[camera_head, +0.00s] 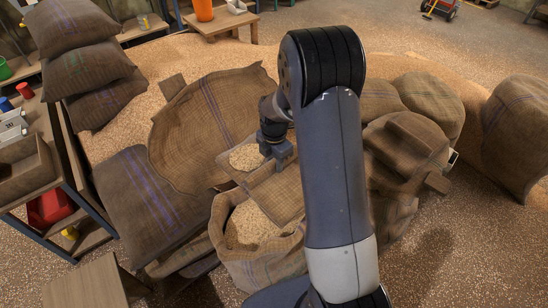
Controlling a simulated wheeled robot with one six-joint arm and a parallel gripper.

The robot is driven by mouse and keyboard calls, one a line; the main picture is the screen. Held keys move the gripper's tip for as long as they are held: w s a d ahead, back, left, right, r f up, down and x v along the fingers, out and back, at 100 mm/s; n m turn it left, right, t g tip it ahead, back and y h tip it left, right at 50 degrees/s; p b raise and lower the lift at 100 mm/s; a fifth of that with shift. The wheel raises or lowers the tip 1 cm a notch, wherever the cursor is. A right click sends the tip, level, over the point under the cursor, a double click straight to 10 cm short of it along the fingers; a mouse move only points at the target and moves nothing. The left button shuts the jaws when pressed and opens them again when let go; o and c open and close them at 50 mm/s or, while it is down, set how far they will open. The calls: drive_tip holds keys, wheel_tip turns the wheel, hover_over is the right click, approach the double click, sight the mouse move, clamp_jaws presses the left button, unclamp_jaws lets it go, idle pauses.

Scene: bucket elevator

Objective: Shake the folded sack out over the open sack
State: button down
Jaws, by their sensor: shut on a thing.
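My gripper (279,158) is at the picture's middle, pointing down, partly hidden behind my own arm. It is shut on a flat brown burlap piece, which looks like the folded sack (276,193). This piece slopes down from the jaws, its lower edge over the back of the open sack's mouth. The exact grip point is too small to make out. The open sack (258,272) stands upright just in front, its mouth showing pale grain (252,224). My arm hides the right side of both.
A large gaping burlap sack (190,120) stands behind left, with a patch of grain (247,157) beside my gripper. Full sacks (90,55) are stacked at far left; more sacks (430,100) stand at right. A wooden shelf (30,160) is at the left edge. Loose grain covers the floor.

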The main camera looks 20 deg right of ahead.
sight(274, 166)
wheel_tip(274, 166, down, 2)
drive_tip(key=shift+f+b, duration=0.1)
drive_tip(key=shift+b, duration=0.45)
drive_tip(key=r, duration=0.4)
drive_tip(key=shift+w, duration=0.2)
drive_tip(key=shift+s+f, duration=0.1)
drive_tip(key=shift+s, duration=0.2)
drive_tip(key=f, duration=0.5)
drive_tip(key=shift+w, duration=0.2)
drive_tip(key=r, duration=0.4)
drive_tip(key=shift+w, duration=0.3)
drive_tip(key=shift+s+r, duration=0.2)
drive_tip(key=shift+r, duration=0.3)
drive_tip(key=shift+s+r, duration=0.2)
drive_tip(key=shift+r, duration=0.25)
wheel_tip(274, 166, down, 6)
drive_tip(key=shift+s+r, duration=0.1)
drive_tip(key=shift+r, duration=0.15)
drive_tip(key=shift+w+f, duration=0.1)
drive_tip(key=shift+w, duration=0.25)
drive_tip(key=shift+s+r, duration=0.2)
drive_tip(key=shift+s, duration=0.05)
